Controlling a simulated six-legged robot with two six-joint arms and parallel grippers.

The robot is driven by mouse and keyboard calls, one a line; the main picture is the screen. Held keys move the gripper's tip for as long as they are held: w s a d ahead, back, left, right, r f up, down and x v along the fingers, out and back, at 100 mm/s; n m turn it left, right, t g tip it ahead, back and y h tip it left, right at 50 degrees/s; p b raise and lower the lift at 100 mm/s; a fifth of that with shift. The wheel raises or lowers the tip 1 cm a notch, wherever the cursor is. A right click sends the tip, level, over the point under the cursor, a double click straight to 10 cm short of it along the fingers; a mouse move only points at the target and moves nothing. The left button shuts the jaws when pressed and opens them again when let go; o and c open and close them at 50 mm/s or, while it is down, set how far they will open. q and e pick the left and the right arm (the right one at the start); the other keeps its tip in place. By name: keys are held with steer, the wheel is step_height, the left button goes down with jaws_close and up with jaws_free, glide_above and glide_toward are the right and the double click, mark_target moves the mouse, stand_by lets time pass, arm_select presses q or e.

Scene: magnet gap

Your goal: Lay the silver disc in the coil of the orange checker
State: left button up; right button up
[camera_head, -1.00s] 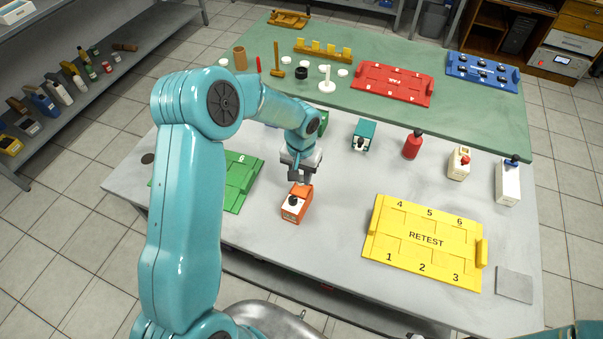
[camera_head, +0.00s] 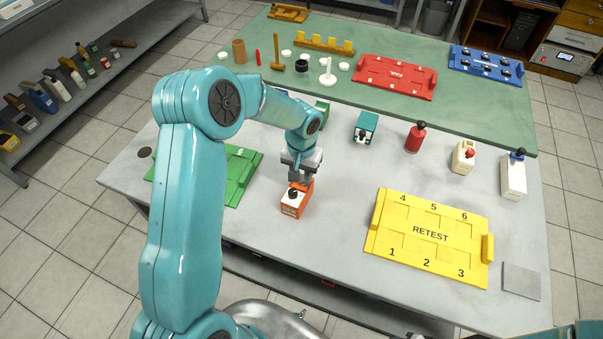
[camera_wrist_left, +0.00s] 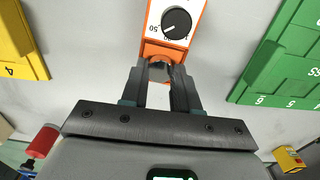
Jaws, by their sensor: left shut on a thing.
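The orange checker (camera_head: 293,204) stands on the grey table, with a white face and a black knob. In the left wrist view the orange checker (camera_wrist_left: 149,49) is at the top, its orange coil end toward my fingers. My left gripper (camera_head: 300,182) is right at the far end of the checker. In the left wrist view the gripper (camera_wrist_left: 160,72) is closed on a small rounded metallic thing at the coil, seemingly the silver disc (camera_wrist_left: 160,70). The disc is mostly hidden; whether it rests in the coil I cannot tell. My right gripper is not in view.
A yellow RETEST tray (camera_head: 428,257) lies to the right and a green tray (camera_head: 240,178) to the left. A teal device (camera_head: 365,128), a red bottle (camera_head: 415,138) and white containers stand behind. Bare table lies between checker and yellow tray.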

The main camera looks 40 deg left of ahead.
arm_select(q)
steer(key=shift+f, duration=0.2)
stand_by(0.6)
steer(key=o, duration=1.1)
steer(key=shift+c, duration=0.2)
steer(key=c, duration=0.5)
steer(key=shift+r, duration=0.1)
steer(key=shift+r+p, duration=1)
steer(key=shift+r, duration=1.2)
steer(key=o, duration=0.5)
